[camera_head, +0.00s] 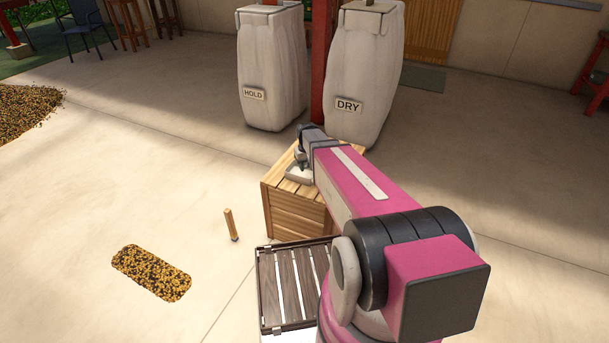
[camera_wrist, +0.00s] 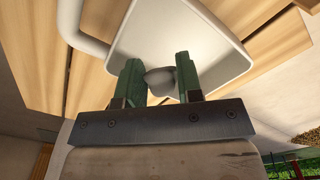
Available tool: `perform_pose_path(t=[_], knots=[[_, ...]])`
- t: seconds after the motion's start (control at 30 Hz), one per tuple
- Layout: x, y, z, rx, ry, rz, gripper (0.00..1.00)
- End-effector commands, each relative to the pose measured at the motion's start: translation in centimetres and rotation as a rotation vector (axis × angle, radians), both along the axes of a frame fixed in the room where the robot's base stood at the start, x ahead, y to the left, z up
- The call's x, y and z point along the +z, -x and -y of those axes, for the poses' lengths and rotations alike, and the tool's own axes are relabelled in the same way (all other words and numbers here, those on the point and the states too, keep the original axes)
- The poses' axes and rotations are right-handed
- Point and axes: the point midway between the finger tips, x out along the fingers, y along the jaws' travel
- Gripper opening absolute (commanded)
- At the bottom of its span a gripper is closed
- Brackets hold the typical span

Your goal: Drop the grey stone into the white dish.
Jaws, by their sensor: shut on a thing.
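The grey stone (camera_wrist: 160,82) is between the two green fingers of my gripper (camera_wrist: 159,68) in the wrist view, and the gripper is shut on it. The white dish (camera_wrist: 205,35) lies behind the stone and fingers in that view. In the head view the white dish (camera_head: 296,178) sits on top of a wooden crate (camera_head: 296,214). My gripper (camera_head: 301,164) points down over the dish there. The stone cannot be made out in the head view. The height of the stone above the dish is hard to tell.
A white curved bar (camera_wrist: 80,35) lies beside the dish in the wrist view. Sacks marked HOLD (camera_head: 270,65) and DRY (camera_head: 362,75) stand behind the crate. A slatted dark tray (camera_head: 283,290), a wooden peg (camera_head: 230,222) and a bean patch (camera_head: 150,272) are nearer.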

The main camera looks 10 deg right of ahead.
Motion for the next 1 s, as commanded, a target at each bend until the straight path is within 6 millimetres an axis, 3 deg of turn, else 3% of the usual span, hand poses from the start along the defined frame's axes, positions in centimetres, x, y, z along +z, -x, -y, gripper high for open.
perform_pose_path(t=[0.1,0.13,0.2,0.23,0.63,1.0], knots=[[0.0,0.0,0.0,0.0,0.0,0.0,0.1],[0.0,0.0,0.0,0.0,0.0,0.0,0.36],[0.0,0.0,0.0,0.0,0.0,0.0,0.59],[0.0,0.0,0.0,0.0,0.0,0.0,0.63],[0.8,0.0,0.0,0.0,0.0,0.001,0.63],[6.8,0.1,0.0,0.0,0.0,0.003,0.63]])
